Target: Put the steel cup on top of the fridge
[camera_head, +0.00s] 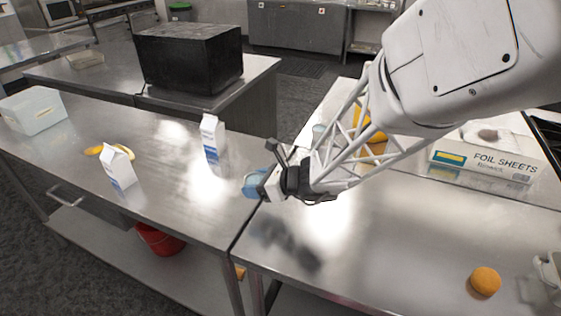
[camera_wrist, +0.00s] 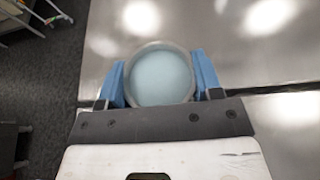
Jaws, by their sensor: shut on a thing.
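The steel cup (camera_wrist: 160,78) shows in the wrist view from above, as a round grey rim with a pale blue inside. My gripper (camera_wrist: 161,82) is shut on it, with one blue finger on each side. In the head view my gripper (camera_head: 254,184) is over the steel counter near the seam between two tables, and the cup is mostly hidden by the fingers. Its height above the counter is hard to judge. I cannot clearly identify a fridge in either view.
Two milk cartons (camera_head: 211,139) (camera_head: 119,168) stand on the left counter (camera_head: 170,195), near a white container (camera_head: 32,110). A large black box (camera_head: 188,55) sits behind. A foil sheets box (camera_head: 487,162) and an orange fruit (camera_head: 485,281) are on the right counter.

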